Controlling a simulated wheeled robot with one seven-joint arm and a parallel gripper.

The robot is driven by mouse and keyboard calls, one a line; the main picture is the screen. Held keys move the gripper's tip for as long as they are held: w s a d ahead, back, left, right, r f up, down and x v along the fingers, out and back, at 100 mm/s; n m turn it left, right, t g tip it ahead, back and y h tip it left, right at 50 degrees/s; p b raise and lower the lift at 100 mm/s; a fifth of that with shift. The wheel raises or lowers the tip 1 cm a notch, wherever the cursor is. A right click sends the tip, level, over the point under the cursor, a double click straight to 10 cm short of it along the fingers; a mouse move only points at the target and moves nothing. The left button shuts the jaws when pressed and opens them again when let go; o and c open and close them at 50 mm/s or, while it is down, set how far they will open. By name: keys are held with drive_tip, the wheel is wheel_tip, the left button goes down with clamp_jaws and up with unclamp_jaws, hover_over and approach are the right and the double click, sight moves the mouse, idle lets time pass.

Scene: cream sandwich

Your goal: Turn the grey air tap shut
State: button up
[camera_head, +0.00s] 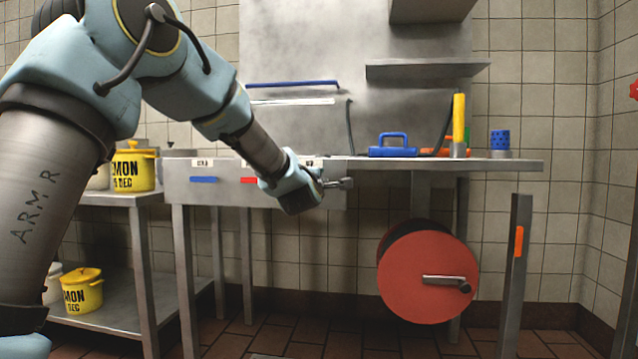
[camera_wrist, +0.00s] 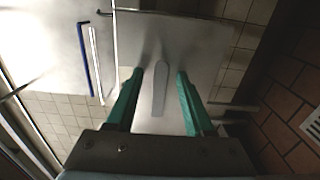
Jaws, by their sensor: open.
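A grey lever with a rounded end, which looks like the air tap's handle (camera_wrist: 160,88), shows in the wrist view. It lies lengthwise between the two green fingers of my open gripper (camera_wrist: 158,76). Gaps show on both sides of it, and I see no finger touching it. In the head view my gripper (camera_head: 306,190) is at the front edge of the steel bench (camera_head: 500,166). A small grey metal piece (camera_head: 346,183) pokes out just to its right, probably part of the tap. My gripper hides the rest of that spot.
Drawers with a blue handle (camera_head: 203,180) and a red handle (camera_head: 249,180) are left of my gripper. A red hose reel (camera_head: 418,284) hangs below right. A blue-handled tool (camera_head: 393,147) and a yellow cylinder (camera_head: 459,122) are on the bench. Yellow pots (camera_head: 133,172) stand left.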

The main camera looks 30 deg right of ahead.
drive_tip(key=shift+a, duration=0.1)
drive_tip(key=p+v, duration=0.1)
drive_tip(key=v, duration=0.9)
drive_tip(key=shift+s+a, duration=0.2)
drive_tip(key=shift+s, duration=0.1)
drive_tip(key=w+a+f+m+g+y+p, duration=0.1)
drive_tip(key=w+a+f+m+g+y, duration=0.2)
drive_tip(key=a+f, duration=0.7)
drive_tip(key=w+a+f+m+g+y+p, duration=0.15)
drive_tip(key=a+f+m+y, duration=0.35)
drive_tip(key=a, duration=0.9)
drive_tip(key=s+a+f+m+g+y, duration=0.1)
drive_tip(key=s+a+f+g, duration=0.2)
drive_tip(key=a, duration=0.4)
drive_tip(key=s+a+f+m+g+y, duration=0.1)
drive_tip(key=s+a+f+g+y, duration=0.15)
drive_tip(key=s+a, duration=0.45)
drive_tip(key=s+a+f+m+g+y, duration=0.1)
drive_tip(key=s+a+f+g, duration=0.2)
drive_tip(key=a, duration=0.5)
wheel_tip(320, 180, up, 37)
drive_tip(key=t+p, duration=0.1)
drive_tip(key=p, duration=3.6)
drive_tip(key=shift+d+p, duration=0.2)
drive_tip(key=shift+p, duration=0.2)
